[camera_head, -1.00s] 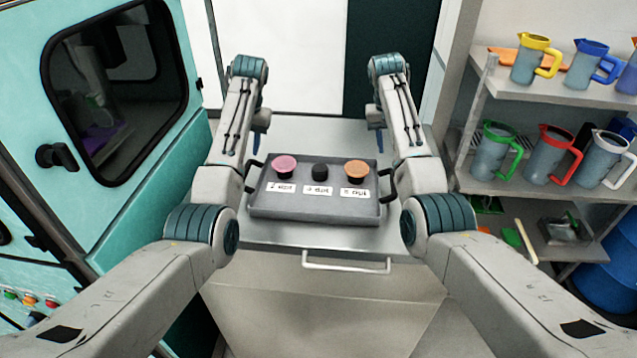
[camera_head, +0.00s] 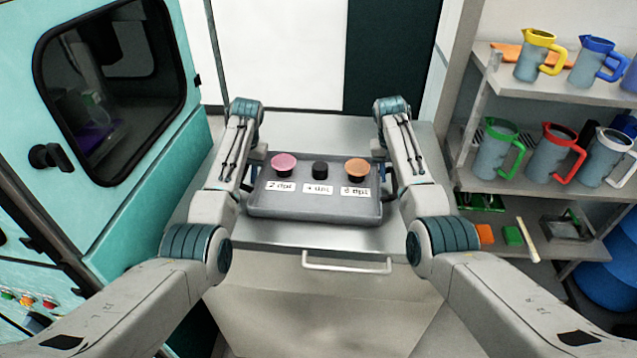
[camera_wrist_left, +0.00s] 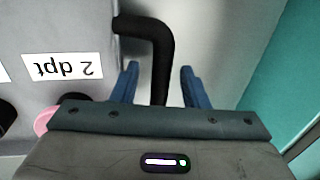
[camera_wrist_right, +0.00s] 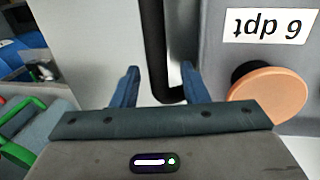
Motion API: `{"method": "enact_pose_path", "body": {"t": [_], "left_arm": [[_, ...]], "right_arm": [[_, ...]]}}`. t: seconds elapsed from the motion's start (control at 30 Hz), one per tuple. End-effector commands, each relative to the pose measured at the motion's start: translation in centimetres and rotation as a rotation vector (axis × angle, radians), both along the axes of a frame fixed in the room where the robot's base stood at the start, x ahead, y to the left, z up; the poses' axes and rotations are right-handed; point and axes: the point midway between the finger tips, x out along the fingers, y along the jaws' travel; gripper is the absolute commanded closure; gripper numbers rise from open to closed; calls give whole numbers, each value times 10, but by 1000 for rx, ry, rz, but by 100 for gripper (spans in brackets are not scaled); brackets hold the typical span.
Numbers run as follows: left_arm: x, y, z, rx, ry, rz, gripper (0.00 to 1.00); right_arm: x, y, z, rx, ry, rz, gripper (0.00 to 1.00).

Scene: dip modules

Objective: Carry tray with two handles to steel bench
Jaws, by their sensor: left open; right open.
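The grey tray (camera_head: 315,207) rests on a steel surface and holds a pink, a black and an orange round item, each behind a white label. In the left wrist view, the tray's black left handle (camera_wrist_left: 160,50) runs between the fingers of my open left gripper (camera_wrist_left: 158,88). In the right wrist view, the black right handle (camera_wrist_right: 154,50) lies between the fingers of my open right gripper (camera_wrist_right: 158,88). Neither gripper is closed on its handle.
The steel surface (camera_head: 300,128) under the tray belongs to a unit with a front bar handle (camera_head: 346,264). A teal cabinet (camera_head: 150,215) with a dark window stands at left. Shelves (camera_head: 540,100) with several coloured-handle jugs stand at right. Bare steel shows behind the tray.

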Motion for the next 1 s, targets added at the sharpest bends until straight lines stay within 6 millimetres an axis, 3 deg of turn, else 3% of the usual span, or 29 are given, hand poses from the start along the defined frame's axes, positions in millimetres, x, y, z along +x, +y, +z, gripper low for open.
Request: {"method": "enact_pose_path", "body": {"t": [0.13,0.33,0.77,1.0], "left_arm": [[0,0,0,0,0,0,61],[0,0,0,0,0,0,100],[0,0,3,0,-1,1,100],[0,0,19,1,-1,1,100]], "right_arm": [[0,0,0,0,0,0,62],[0,0,0,0,0,0,100],[0,0,3,0,-1,0,100],[0,0,19,0,-2,0,100]]}}
